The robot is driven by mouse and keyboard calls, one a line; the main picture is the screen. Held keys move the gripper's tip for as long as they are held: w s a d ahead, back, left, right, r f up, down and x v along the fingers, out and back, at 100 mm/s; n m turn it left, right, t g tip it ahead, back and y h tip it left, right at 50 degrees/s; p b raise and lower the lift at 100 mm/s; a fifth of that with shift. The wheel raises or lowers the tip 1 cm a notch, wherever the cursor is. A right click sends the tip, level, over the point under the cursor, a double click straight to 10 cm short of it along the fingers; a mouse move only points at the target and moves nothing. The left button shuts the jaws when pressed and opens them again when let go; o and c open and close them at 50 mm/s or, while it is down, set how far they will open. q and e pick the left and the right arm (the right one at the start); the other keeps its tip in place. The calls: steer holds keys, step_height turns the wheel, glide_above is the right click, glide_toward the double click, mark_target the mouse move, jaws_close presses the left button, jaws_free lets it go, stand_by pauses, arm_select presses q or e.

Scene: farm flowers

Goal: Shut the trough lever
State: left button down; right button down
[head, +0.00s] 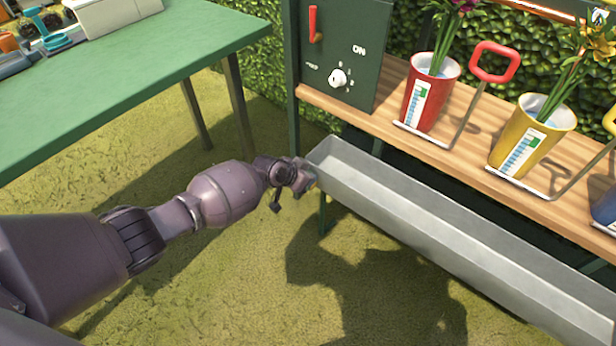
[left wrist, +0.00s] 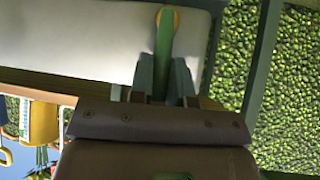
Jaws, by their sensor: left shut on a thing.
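The long grey metal trough (head: 420,215) runs below the wooden shelf, from the middle of the head view to the lower right. My left gripper (head: 302,178) is at the trough's near left end. In the left wrist view my left gripper (left wrist: 165,78) is shut on the green trough lever (left wrist: 165,42), a narrow bar with an orange-yellow rounded end, seen against the grey trough (left wrist: 80,40). In the head view the lever is hidden behind my gripper. My right gripper is not in view.
A wooden shelf (head: 465,158) carries a red pot (head: 427,95) and a yellow pot (head: 530,135) with wire-handled stands. A dark green panel (head: 350,40) has a red lever (head: 314,25) and a white knob (head: 338,78). A green table (head: 130,75) stands left. Grass lies open below.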

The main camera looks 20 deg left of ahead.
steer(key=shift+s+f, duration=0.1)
arm_select(q)
steer(key=c, duration=1.1)
jaws_free()
steer(key=p+v, duration=0.4)
steer(key=v, duration=0.6)
steer(key=shift+s+a+r, duration=0.15)
steer(key=shift+s+r, duration=0.05)
steer(key=shift+s, duration=0.1)
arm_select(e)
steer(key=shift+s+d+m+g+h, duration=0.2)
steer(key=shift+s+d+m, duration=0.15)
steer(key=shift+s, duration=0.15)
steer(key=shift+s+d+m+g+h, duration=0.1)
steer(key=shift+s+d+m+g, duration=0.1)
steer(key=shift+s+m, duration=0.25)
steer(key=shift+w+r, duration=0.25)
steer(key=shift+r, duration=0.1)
